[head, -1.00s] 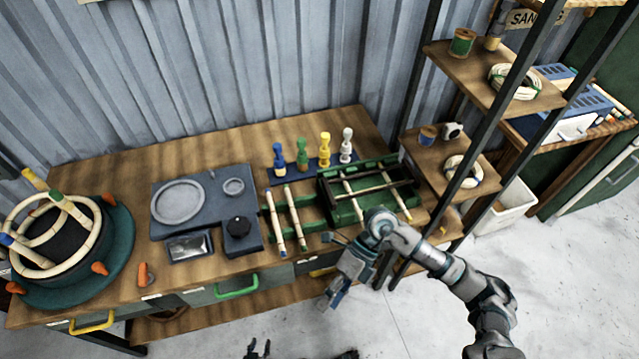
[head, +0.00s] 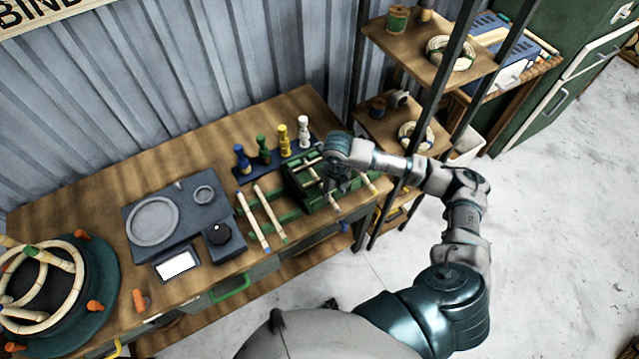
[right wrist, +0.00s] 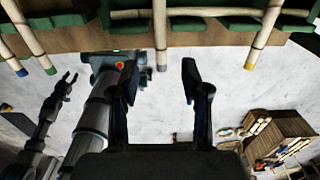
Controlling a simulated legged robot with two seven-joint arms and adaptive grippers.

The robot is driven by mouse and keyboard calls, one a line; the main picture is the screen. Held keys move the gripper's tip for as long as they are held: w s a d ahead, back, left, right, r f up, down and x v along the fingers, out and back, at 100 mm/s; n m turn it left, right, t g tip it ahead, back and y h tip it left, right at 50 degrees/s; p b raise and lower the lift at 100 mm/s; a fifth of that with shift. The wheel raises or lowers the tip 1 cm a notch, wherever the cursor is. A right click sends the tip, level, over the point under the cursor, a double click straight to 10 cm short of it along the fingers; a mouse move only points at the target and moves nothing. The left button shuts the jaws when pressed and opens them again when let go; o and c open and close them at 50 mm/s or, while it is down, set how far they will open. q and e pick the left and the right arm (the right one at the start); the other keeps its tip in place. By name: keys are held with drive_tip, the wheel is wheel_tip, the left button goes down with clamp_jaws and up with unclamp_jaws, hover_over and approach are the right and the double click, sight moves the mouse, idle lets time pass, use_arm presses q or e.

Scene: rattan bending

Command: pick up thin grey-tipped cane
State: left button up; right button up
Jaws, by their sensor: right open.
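The thin grey-tipped cane (right wrist: 160,35) shows in the right wrist view, its grey end hanging past the bench's front edge. My right gripper (right wrist: 159,70) is open and empty, and the cane's tip appears between its fingertips in that view, with no visible contact. In the head view my right gripper (head: 342,182) is over the green rack (head: 292,178) and partly hidden by my wrist, which covers part of the canes there. My left gripper (right wrist: 67,82) shows small at the left of the right wrist view, its fingers apart.
A yellow-tipped cane (right wrist: 264,35) lies right of the grey-tipped one. Several coloured bottle-like figures (head: 283,140) stand behind. A black-framed shelf (head: 430,48) stands close on the right.

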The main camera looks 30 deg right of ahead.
sight(334, 202)
drive_tip(key=f, duration=0.4)
drive_tip(key=f+p, duration=0.1)
drive_tip(key=f, duration=0.1)
drive_tip(key=shift+s+d+f, duration=0.1)
drive_tip(key=shift+d+f, duration=0.05)
drive_tip(key=shift+d, duration=0.1)
drive_tip(key=shift+a, duration=0.1)
clamp_jaws()
